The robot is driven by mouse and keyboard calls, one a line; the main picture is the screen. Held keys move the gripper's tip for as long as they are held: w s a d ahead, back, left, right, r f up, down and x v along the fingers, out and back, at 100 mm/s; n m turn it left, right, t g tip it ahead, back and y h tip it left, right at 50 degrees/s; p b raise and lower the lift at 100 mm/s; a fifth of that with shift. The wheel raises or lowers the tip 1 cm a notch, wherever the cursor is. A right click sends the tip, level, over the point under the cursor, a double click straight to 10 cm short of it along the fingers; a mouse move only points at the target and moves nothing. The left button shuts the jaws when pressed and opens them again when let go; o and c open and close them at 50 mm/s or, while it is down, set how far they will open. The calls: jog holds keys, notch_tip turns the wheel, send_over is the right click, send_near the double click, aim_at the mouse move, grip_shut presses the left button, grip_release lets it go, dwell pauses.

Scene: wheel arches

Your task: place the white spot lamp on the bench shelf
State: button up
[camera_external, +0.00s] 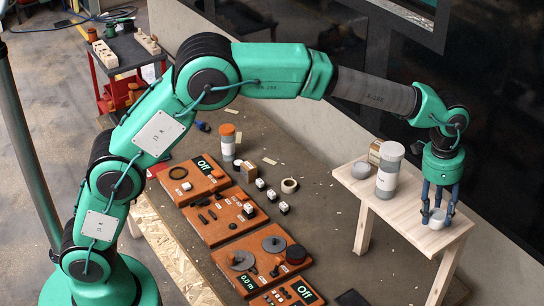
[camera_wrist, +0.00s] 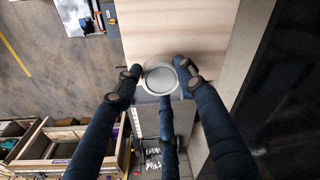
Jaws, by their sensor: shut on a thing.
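The white spot lamp (camera_external: 437,221) is a small round white piece between the fingers of my gripper (camera_external: 438,212). My gripper points down, with its blue-black fingers closed around the lamp. In the wrist view the lamp (camera_wrist: 160,79) shows a grey round face with a pale rim, with three fingers around it. The bench shelf (camera_external: 405,212) is a pale wooden board on legs. The lamp is over or at the shelf's near right end; I cannot tell if it touches the wood. The shelf (camera_wrist: 190,30) fills the upper middle of the wrist view, and the lamp is by its edge.
A dark wall (camera_external: 490,170) runs close behind. Orange panels (camera_external: 225,215) lie on the workbench.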

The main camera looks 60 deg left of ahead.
aim_at(435, 214)
jog(key=shift+f, duration=1.75)
jog(key=o, duration=1.1)
jog(key=shift+f, duration=0.1)
jog(key=shift+o, duration=0.2)
jog(key=r, duration=0.8)
jog(key=s+a+r, duration=0.1)
jog(key=r, duration=0.3)
jog(key=shift+r, duration=0.1)
